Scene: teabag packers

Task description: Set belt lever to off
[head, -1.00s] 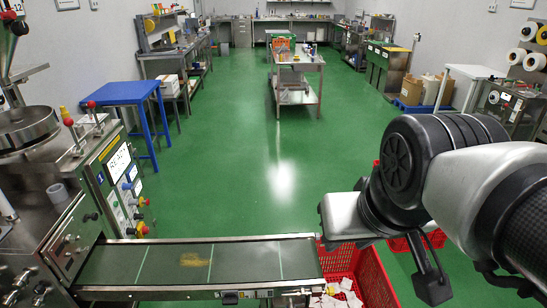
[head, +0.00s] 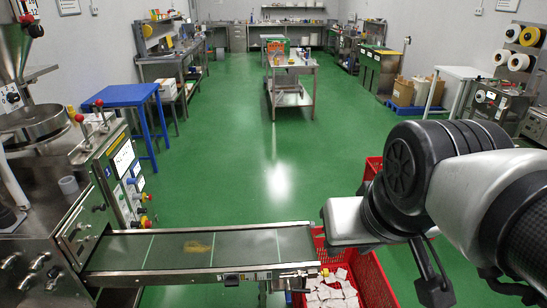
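A green conveyor belt (head: 255,246) in a steel frame runs from the packing machine (head: 75,235) to the right, with pale stripes and a golden-brown mark on it. A small yellow piece (head: 325,272) shows at the belt's right end. I cannot tell which of these is the belt lever, nor its setting. My arm reaches in from the right, its wrist above the red crate, right of the belt end. Dark parts hang below the arm, but I cannot make out the fingertips.
A red crate (head: 375,283) with several white teabags stands under the belt's right end. The machine carries a control panel (head: 125,180) and red-knobbed levers (head: 88,125). A blue table (head: 120,96) stands behind it. Green floor (head: 265,150) lies clear beyond the belt.

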